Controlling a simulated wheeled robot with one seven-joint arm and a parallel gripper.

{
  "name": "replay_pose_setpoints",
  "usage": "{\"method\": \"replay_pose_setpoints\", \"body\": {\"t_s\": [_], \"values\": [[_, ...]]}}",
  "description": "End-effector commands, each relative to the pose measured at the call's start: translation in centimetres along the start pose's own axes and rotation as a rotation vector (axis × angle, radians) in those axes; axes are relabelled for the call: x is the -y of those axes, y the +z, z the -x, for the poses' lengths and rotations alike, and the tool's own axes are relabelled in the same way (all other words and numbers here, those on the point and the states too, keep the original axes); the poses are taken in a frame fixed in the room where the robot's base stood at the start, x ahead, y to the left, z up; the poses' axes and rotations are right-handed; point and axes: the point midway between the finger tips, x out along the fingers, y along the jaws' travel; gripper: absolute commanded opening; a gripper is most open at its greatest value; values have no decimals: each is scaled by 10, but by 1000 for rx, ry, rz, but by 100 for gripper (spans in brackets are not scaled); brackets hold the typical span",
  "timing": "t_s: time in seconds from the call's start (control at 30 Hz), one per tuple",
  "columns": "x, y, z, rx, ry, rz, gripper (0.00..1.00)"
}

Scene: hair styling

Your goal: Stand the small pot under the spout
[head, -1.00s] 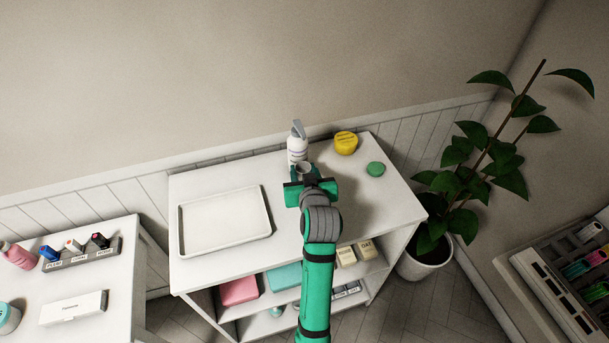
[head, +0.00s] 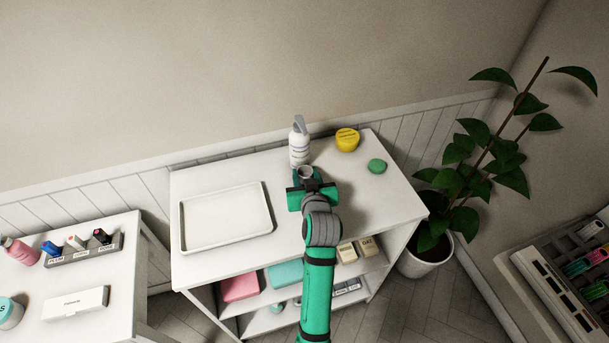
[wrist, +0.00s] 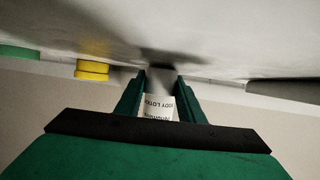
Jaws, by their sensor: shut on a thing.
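The small grey pot (head: 306,172) is between the fingers of my gripper (head: 310,184), which is shut on it. It stands just in front of the white pump bottle (head: 299,152), close to its base. The bottle is upright, with a grey pump head and spout (head: 299,124) on top. In the wrist view, a grey surface, probably the pot (wrist: 160,80), shows between the fingers, with the bottle's lotion label (wrist: 157,108) behind. I cannot tell whether the pot touches the tabletop (head: 370,205), or whether it is exactly beneath the spout.
A yellow tub (head: 347,139) and a green lid-like disc (head: 377,166) lie right of the bottle. An empty white tray (head: 187,240) is on the left. A potted plant (head: 425,262) stands beyond the right edge. The top's front right is clear.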

Motion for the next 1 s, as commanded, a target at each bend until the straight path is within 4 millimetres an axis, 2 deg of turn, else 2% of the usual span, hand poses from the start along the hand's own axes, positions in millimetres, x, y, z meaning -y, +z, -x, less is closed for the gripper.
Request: {"method": "replay_pose_setpoints", "body": {"t_s": [0.03,0.1,0.13,0.2,0.5,0.67,0.77,1.0], "values": [[1,16,-6,26,-3,-5,14],[1,17,-6,27,-4,-5,14],[2,18,-6,28,-4,-5,37],[2,18,-6,29,-5,-4,54],[4,18,-6,31,-6,-4,54],[3,7,-2,29,-6,-4,54],[2,7,14,30,-4,-6,54],[2,2,65,21,-3,-4,54]]}}
